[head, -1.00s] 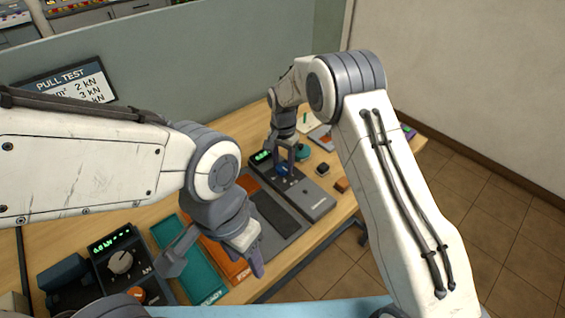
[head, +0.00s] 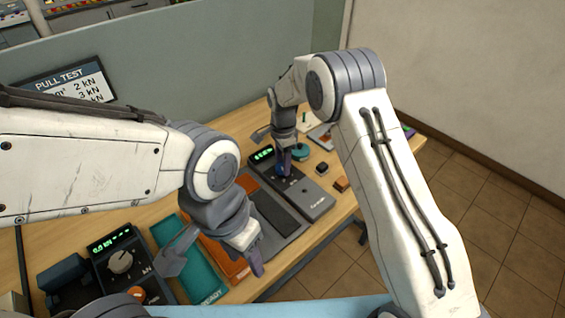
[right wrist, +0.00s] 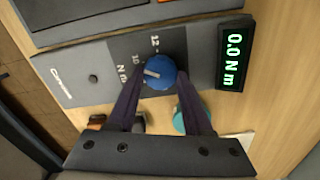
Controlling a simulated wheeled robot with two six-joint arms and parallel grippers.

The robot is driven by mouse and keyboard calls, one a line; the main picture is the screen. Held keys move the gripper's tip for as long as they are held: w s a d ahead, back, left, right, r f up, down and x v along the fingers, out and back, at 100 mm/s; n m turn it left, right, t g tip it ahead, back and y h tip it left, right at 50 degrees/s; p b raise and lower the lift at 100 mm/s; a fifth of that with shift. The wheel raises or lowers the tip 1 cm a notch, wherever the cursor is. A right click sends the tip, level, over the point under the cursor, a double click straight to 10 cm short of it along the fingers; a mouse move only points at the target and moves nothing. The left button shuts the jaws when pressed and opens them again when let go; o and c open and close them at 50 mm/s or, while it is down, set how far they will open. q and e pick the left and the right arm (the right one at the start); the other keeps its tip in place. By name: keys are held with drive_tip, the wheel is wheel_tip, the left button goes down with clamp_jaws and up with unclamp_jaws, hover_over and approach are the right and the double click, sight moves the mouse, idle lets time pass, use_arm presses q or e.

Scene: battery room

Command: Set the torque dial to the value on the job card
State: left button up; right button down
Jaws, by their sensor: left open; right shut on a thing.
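The torque dial, a blue knob (right wrist: 158,73) with a pale pointer mark, sits on a dark grey tester panel marked with numbers and "N m". It also shows in the head view (head: 281,171). My right gripper (right wrist: 158,80) is shut on the knob, one finger on each side. The green display (right wrist: 232,58) beside it reads 0.0 N m. My left gripper (head: 216,262) is open and empty over the teal and orange trays at the near left.
A "PULL TEST" board (head: 75,85) leans at the back left. Small blocks lie right of the torque tester.

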drive_tip(key=shift+r, duration=0.1)
drive_tip(key=shift+c, duration=1.5)
unclamp_jaws()
wheel_tip(320, 180, up, 10)
drive_tip(key=b, duration=0.1)
drive_tip(key=shift+r+b, duration=0.2)
drive_tip(key=shift+b, duration=0.2)
